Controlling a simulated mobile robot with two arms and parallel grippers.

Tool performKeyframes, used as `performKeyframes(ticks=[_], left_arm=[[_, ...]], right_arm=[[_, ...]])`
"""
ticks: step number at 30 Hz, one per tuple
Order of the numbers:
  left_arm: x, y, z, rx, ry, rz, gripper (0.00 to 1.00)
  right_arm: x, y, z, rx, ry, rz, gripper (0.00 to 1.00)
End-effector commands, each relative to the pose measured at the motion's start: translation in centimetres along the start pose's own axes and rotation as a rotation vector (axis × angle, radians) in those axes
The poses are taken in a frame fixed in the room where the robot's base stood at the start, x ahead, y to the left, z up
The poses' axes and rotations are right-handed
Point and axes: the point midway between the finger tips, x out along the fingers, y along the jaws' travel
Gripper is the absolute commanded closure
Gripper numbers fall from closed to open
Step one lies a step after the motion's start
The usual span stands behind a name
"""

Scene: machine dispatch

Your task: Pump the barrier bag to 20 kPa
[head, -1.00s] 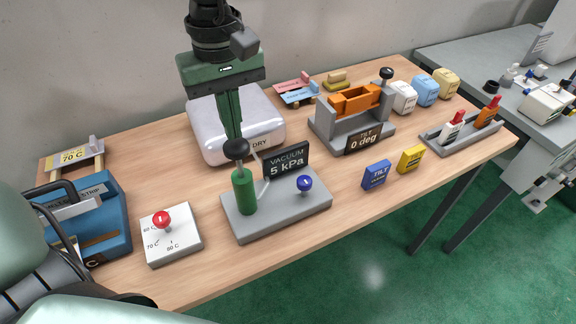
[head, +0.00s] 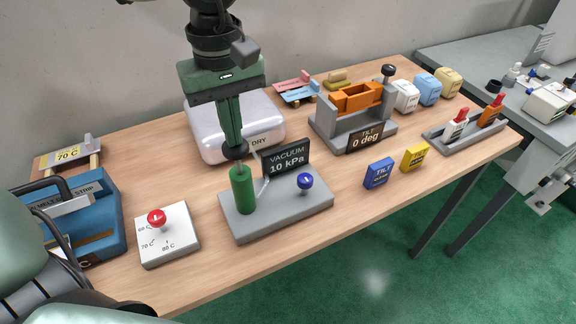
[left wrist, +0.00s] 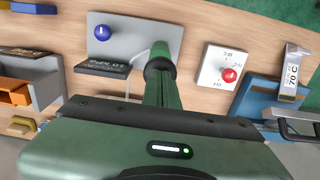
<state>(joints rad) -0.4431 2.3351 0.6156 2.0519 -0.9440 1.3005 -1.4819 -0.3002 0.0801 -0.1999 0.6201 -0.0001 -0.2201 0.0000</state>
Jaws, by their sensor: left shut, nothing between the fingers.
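The vacuum pump has a grey base (head: 285,217), an upright green cylinder (head: 243,192) and a black knob (head: 235,152) on its rod. Its display (head: 286,160) reads 10 kPa. A blue knob (head: 305,181) stands on the same base; it also shows in the left wrist view (left wrist: 102,32). The silvery barrier bag (head: 205,122), marked DRY, lies behind the pump. My left gripper (head: 234,143) points down with shut, empty fingers, its tips at the top of the black knob. In the left wrist view its fingers (left wrist: 160,88) hide much of the pump. My right gripper is out of view.
A white plate with a red knob (head: 157,217) and a blue strip box (head: 85,215) are at left. The orange tilt fixture (head: 357,98), blue (head: 378,173) and yellow (head: 415,158) tilt blocks and a grey tray (head: 465,137) are at right. The front wood strip is mostly clear.

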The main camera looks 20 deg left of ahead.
Motion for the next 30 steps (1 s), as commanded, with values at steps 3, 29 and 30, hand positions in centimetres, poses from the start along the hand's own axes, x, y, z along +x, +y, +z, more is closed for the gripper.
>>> performKeyframes(ticks=[3,29,30], left_arm=[[0.7,-0.1,0.1,0.0,-0.003,-0.003,1.0],[-1.8,-0.1,0.1,0.0,-0.004,-0.003,1.0],[-2.1,-0.1,0.1,0.0,-0.004,-0.003,1.0]], right_arm=[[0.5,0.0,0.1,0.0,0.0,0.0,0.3],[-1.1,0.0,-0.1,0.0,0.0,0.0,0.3],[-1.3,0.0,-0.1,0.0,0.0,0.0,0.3]])
